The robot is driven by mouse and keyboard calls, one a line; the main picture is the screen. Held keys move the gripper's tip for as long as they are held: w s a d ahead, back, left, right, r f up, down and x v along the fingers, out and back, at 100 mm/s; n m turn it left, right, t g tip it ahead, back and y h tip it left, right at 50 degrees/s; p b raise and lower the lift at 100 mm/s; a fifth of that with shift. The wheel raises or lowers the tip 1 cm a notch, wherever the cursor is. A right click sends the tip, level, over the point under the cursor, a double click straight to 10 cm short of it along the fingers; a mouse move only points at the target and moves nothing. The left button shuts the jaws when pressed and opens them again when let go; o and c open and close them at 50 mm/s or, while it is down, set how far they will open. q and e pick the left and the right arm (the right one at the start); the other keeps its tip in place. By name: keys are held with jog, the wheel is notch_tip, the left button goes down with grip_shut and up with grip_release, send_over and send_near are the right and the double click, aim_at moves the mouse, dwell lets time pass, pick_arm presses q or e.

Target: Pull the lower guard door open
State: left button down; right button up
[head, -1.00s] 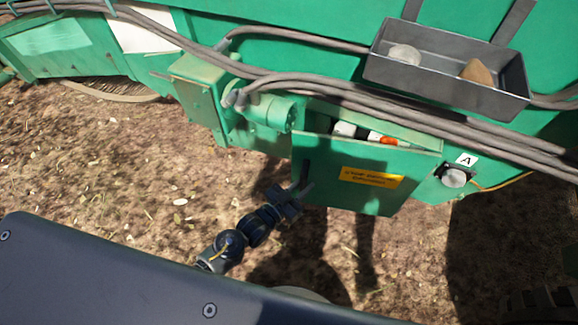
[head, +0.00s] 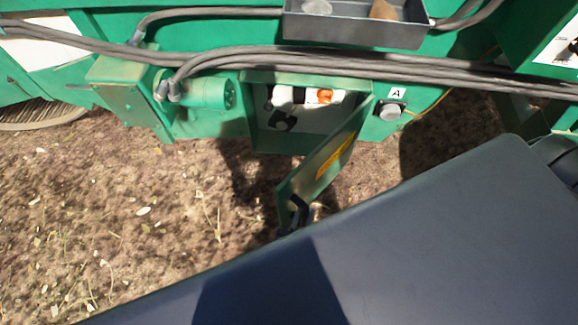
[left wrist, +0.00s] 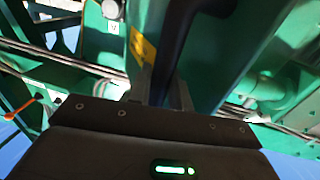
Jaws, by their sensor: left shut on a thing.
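The lower guard door (head: 325,160), a green panel with a yellow label, stands swung out from its green box. It hangs from the box's right side, and its free edge points toward me. My left gripper (head: 290,228) is at the dark handle (head: 298,208) near that free edge, largely hidden by my own dark body. In the left wrist view my left gripper (left wrist: 162,92) is shut on the dark handle (left wrist: 180,35), with the door (left wrist: 235,45) behind it. My right gripper is not in view.
The open box (head: 250,125) shows white and orange parts inside. Grey cables (head: 300,60) run across above it, under a grey tray (head: 355,28). A round knob (head: 390,111) marked A sits to the right. Bare ground (head: 130,210) lies clear at the left.

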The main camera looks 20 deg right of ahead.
pick_arm(q)
jog(key=shift+s+d, duration=0.25)
jog(key=shift+s, duration=0.15)
jog(key=c, duration=1.3)
grip_release()
jog(key=shift+c, duration=0.2)
jog(key=v, duration=1)
jog(key=shift+s+a+b, duration=0.25)
jog(key=shift+a+b, duration=0.05)
jog(key=shift+b, duration=0.05)
